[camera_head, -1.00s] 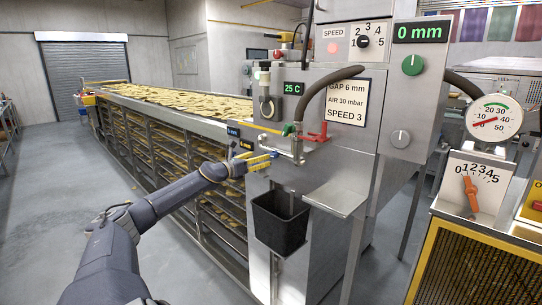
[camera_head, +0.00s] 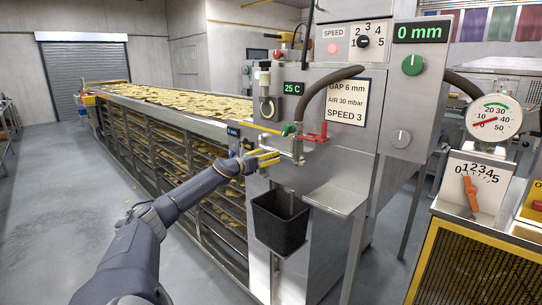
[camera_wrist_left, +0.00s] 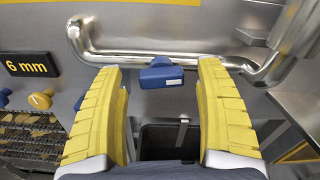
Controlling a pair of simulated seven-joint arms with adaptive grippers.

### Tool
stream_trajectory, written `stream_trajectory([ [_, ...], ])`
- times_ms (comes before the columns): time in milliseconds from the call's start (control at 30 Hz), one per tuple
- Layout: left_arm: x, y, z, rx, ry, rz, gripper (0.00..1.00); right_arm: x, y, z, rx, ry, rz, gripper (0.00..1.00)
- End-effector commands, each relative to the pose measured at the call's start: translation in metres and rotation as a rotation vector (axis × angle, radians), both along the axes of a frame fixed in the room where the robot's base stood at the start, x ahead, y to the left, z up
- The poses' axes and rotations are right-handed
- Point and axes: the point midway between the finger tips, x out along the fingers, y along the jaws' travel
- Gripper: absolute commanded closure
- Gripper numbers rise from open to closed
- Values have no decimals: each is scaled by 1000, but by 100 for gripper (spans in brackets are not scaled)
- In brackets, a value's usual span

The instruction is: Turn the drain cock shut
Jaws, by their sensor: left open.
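A blue handle (camera_wrist_left: 160,73) with a small white label sits by a bent metal pipe (camera_wrist_left: 150,45) in the left wrist view; I take it for the drain cock. Its open or shut setting is not clear. My left gripper (camera_wrist_left: 158,67) is open, its two yellow fingers on either side of the handle, with visible gaps. In the head view the left gripper (camera_head: 268,158) is at the machine's front, just left of the upright pipe, and hides the handle there. A black bucket (camera_head: 280,228) hangs below; it also shows in the wrist view (camera_wrist_left: 160,137).
A red lever (camera_head: 316,136) and a green knob (camera_head: 289,129) are close above and right of the gripper. A steel shelf (camera_head: 336,200) juts out at the right. The chip conveyor (camera_head: 190,120) runs back to the left. The floor at left is clear.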

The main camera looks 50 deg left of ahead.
Motion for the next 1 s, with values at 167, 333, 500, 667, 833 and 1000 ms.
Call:
stream_trajectory([
  [167,10,1,1,-1,-2,0,28,0,0,0,0,0,0,56],
  [333,16,1,1,1,-1,-1,28,0,0,0,0,0,0,56],
  [500,19,0,1,2,1,-2,28,0,0,0,0,0,0,56],
  [667,20,0,1,2,1,-2,28,0,0,0,0,0,0,56],
  [833,20,1,1,2,1,-2,28,0,0,0,0,0,0,56],
  [1000,20,0,1,2,1,-2,42,0,0,0,0,0,0,56],
])
